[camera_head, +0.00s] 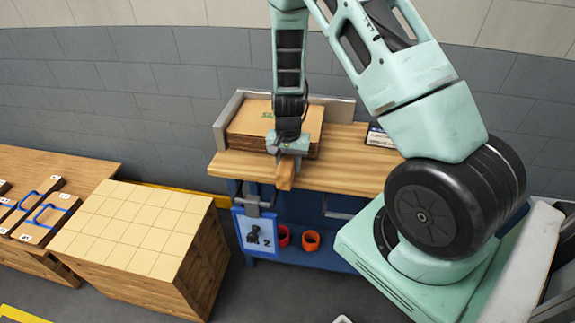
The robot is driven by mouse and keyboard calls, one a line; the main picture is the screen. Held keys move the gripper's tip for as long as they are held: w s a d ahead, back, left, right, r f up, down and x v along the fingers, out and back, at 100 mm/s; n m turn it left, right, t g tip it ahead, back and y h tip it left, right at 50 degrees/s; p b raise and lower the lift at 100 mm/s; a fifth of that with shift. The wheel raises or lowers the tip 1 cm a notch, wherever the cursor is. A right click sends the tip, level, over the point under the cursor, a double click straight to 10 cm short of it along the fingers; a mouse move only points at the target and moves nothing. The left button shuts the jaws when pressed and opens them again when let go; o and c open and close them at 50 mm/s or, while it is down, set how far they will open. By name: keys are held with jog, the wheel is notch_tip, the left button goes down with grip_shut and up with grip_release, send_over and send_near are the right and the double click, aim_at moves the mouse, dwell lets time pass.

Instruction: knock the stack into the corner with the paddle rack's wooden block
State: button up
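A stack of flat brown sheets (251,118) with a green mark on top lies on the wooden workbench (345,170). It lies within a grey corner fence (222,125) at the bench's back left. My gripper (287,160) points down at the front right of the stack. A wooden block (286,174) shows directly below it, at the bench's front edge. The block appears held between the fingers, though the fingers are small and partly hidden. Whether the block touches the stack I cannot tell. My arm hides part of the stack's right side.
A crate-like wooden block with a gridded top (130,228) stands at left. Beside it, a table (85,172) holds pieces with blue handles (46,208). A dark-and-white item (379,137) lies on the bench's right. Red and orange cups (311,240) sit on the shelf below.

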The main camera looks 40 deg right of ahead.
jog(key=shift+w+d, duration=0.2)
jog(key=shift+d, duration=0.05)
dwell(0.3)
jog(key=shift+s+a, duration=0.6)
jog(key=shift+a, duration=0.15)
notch_tip(320, 180, up, 9)
jog(key=p, duration=0.7)
jog(key=shift+r, duration=0.1)
